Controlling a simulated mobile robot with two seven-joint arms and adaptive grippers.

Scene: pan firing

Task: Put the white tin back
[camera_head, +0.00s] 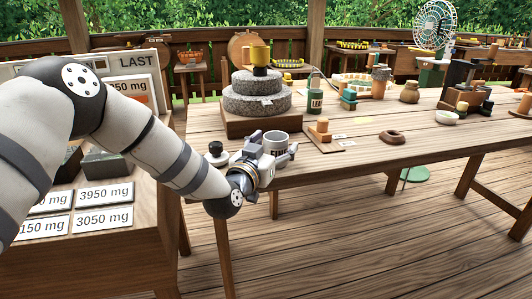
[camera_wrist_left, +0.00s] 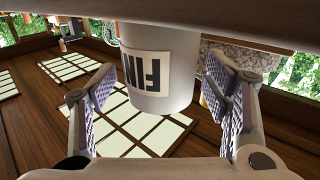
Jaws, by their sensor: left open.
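In the left wrist view the tin (camera_wrist_left: 160,62) appears upside down, between and beyond the finger pads. My left gripper (camera_wrist_left: 165,105) is open, with a gap beside the tin on both sides. My right gripper is not in view.
A round stone mill (camera_head: 255,95) with a yellow cup on top stands behind the tin. A green bottle (camera_head: 315,98) and small wooden blocks (camera_head: 319,131) are to the right. A cabinet with "mg" cards (camera_head: 103,195) is at left. The table's front middle is mostly clear.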

